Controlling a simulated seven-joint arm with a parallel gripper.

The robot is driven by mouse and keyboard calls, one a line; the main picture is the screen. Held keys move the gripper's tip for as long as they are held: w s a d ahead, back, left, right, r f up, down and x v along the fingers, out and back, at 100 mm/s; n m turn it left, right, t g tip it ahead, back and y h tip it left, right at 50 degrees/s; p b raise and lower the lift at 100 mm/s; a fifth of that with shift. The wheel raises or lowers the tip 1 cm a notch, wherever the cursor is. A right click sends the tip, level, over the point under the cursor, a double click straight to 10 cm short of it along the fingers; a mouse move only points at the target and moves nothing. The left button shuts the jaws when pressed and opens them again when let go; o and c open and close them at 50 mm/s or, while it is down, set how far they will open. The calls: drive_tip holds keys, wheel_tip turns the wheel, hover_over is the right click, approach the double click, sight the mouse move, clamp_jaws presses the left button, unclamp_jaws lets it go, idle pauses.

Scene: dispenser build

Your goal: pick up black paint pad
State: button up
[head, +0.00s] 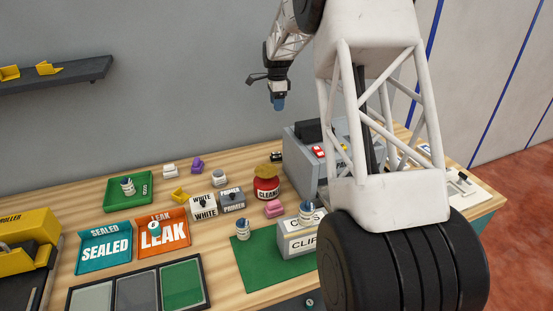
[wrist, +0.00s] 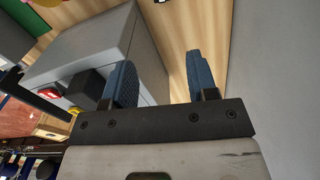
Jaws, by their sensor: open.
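My gripper (head: 278,102) hangs in the air near the wall, above the back of the bench, with nothing in its jaws. In the wrist view its two blue fingers (wrist: 157,68) are apart, with grey cabinet side and wood between them. A black block (head: 308,130) sits on top of the grey cabinet (head: 303,162); a dark block (wrist: 87,88) also shows by the cabinet in the wrist view, left of the fingers. A smaller black item (head: 277,157) stands on the bench left of the cabinet. I cannot tell which of these is the black paint pad.
A red cleaner tub (head: 266,188), white and primer boxes (head: 204,206), a pink block (head: 274,208) and a green tray (head: 128,193) stand on the bench. A clip box (head: 300,238) is on a green mat (head: 258,271). The wall is close behind my gripper.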

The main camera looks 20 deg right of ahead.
hover_over(276, 153)
drive_tip(key=f, duration=1.6)
drive_tip(key=shift+d, duration=0.2)
drive_tip(key=shift+f, duration=1.25)
drive_tip(key=shift+a+f, duration=0.1)
drive_tip(key=shift+f, duration=2.5)
clamp_jaws()
drive_tip(key=shift+r, duration=0.2)
